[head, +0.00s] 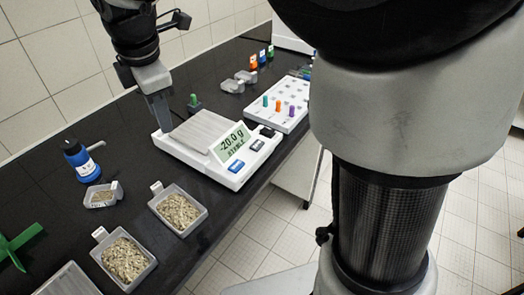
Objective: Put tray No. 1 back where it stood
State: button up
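Two clear trays of tan flakes stand in front of the balance: one nearer the balance (203,222), one nearer the front (149,275). A smaller clear tray (91,204) with a little material stands behind them. Each has a white tag, too small to read, so I cannot tell which is No. 1. The balance (205,165) shows -20.0 g and "STABLE". Its pan (208,131) looks bare. My gripper (162,125) points down at the pan's left edge, with no tray visible at it. Its finger gap is not clear from this angle.
A blue bottle (76,157) stands left of the balance. A green cross-shaped object (18,243) and a cropped tray-like object (72,283) are at the lower left. A rack with coloured pegs (279,112) and two clear containers (232,86) stand beyond the balance.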

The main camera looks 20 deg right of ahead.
jog(key=s+d+m+t, duration=0.2)
jog(key=s+d+m, duration=1.6)
jog(key=d+m, duration=0.2)
jog(key=shift+s+f+m+t, duration=0.2)
jog(key=shift+s+m+t, duration=0.15)
jog(key=shift+m, duration=0.75)
notch_tip(320, 180, up, 7)
jog(key=p, duration=0.7)
